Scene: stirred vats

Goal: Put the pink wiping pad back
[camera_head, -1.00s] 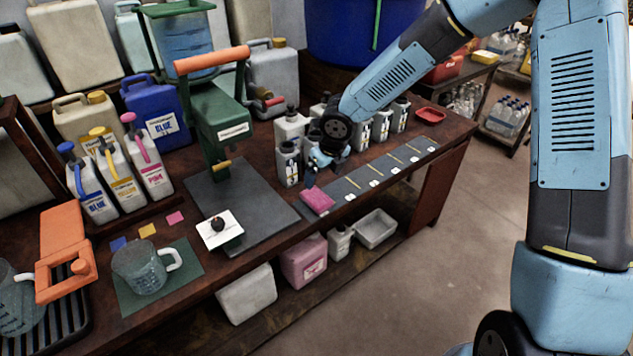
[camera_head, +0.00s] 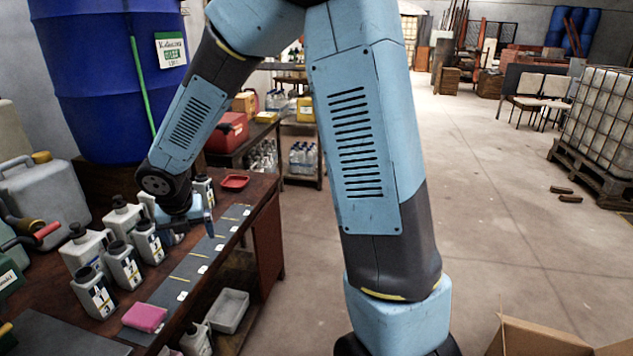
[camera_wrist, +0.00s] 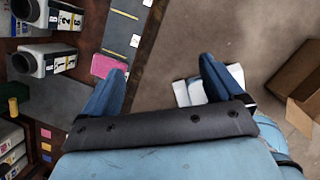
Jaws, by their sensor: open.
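The pink wiping pad (camera_head: 145,317) lies flat at the near end of the long dark strip (camera_head: 190,262) along the bench's front edge. It also shows in the wrist view (camera_wrist: 108,66), next to the left fingertip and partly covered by it. My gripper (camera_head: 190,228) is above the bench farther along the strip, apart from the pad and close to the grey bottles. In the wrist view my gripper (camera_wrist: 163,72) has its two blue fingers wide apart with nothing held between them. A small red tray (camera_head: 235,182) sits at the bench's far end.
Numbered grey bottles (camera_head: 123,265) stand in rows beside the strip. A blue drum (camera_head: 105,85) rises behind them. A pale bin (camera_head: 228,311) is on the lower shelf. A cardboard box (camera_head: 545,338) is on the floor at the right. The floor between is open.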

